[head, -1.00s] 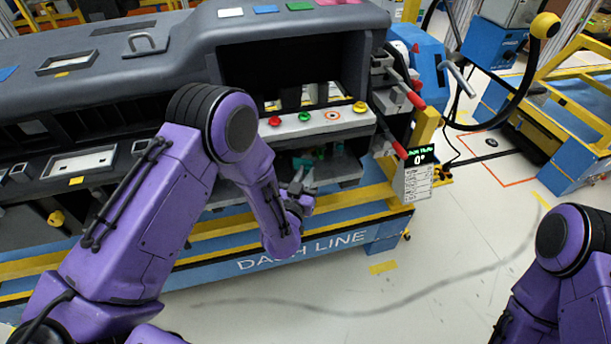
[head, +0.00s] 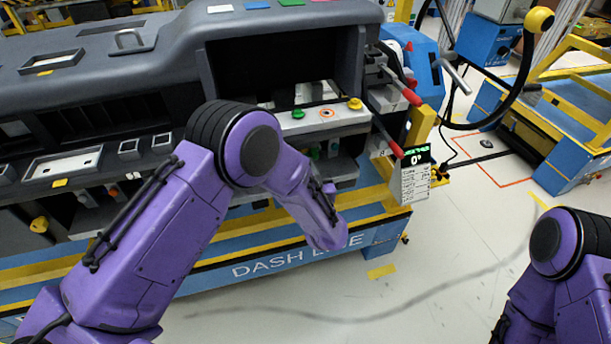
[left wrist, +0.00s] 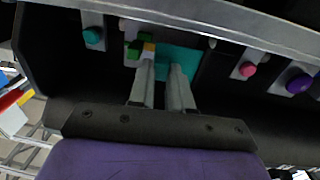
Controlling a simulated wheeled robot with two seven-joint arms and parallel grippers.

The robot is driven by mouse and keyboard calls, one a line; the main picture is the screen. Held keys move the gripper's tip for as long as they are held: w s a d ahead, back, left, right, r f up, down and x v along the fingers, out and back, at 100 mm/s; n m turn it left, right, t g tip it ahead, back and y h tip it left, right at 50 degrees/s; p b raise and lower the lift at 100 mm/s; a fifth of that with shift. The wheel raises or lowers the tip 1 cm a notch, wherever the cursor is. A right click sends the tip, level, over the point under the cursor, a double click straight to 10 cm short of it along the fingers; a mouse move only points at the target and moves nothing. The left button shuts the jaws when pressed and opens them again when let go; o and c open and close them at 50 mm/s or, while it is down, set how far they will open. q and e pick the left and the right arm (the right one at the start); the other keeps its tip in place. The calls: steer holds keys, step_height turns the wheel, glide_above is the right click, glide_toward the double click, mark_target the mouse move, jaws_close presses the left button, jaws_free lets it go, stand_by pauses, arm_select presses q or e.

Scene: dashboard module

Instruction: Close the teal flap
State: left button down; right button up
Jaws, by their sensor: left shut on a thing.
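The teal flap (left wrist: 191,54) shows in the left wrist view as a flat teal panel behind and between my fingers, inside a dark recess. My left gripper (left wrist: 163,66) reaches into that recess, its two grey fingers a small gap apart with teal showing between them. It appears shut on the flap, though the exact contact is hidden. In the head view my left forearm hides the gripper and flap. My right gripper is out of view; only its arm shows.
A teal knob (left wrist: 93,36), a pink knob (left wrist: 248,69) and a purple knob (left wrist: 299,82) flank the recess. In the head view, a button shelf (head: 325,122) is above my left wrist. Red-handled levers (head: 408,94) and a display reading 0° (head: 416,157) stand right.

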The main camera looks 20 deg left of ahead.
arm_select(q)
steer(key=shift+w+d+n+g+y, duration=0.1)
steer(key=shift+w+n+g+y, duration=0.2)
steer(key=shift+n+y, duration=0.15)
steer(key=shift+y, duration=0.25)
steer(key=c, duration=1)
jaws_free()
steer(key=shift+w, duration=0.1)
steer(key=shift+c, duration=0.2)
steer(key=p+v, duration=0.1)
steer(key=v, duration=0.9)
steer(key=shift+d, duration=0.15)
